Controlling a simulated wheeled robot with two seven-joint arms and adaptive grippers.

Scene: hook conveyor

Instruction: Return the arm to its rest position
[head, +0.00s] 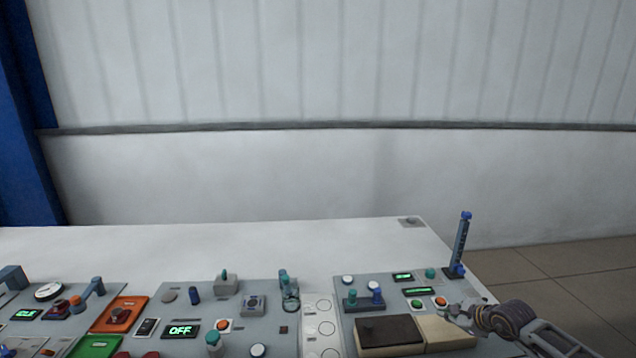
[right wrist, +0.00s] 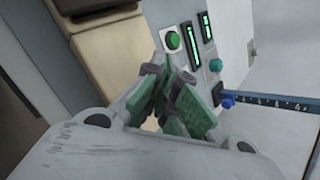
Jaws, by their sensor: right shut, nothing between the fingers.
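My right gripper (head: 462,314) is at the lower right of the head view, above the right edge of the control panel. Its arm comes in from the bottom right corner. In the right wrist view the gripper (right wrist: 160,62) shows its two fingers, with green pads, drawn together at the tips. It is shut and empty. The fingertips appear close to a green round button (right wrist: 173,40) on the panel, but I cannot tell whether they touch it. My left gripper is not in view.
The white table (head: 200,248) carries grey control panels (head: 345,293) with buttons, knobs and green displays. A blue upright post (head: 460,245) with a scale stands at the right panel's far corner. Black and cream blocks (head: 447,332) lie near the gripper. Tiled floor (head: 560,275) is right.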

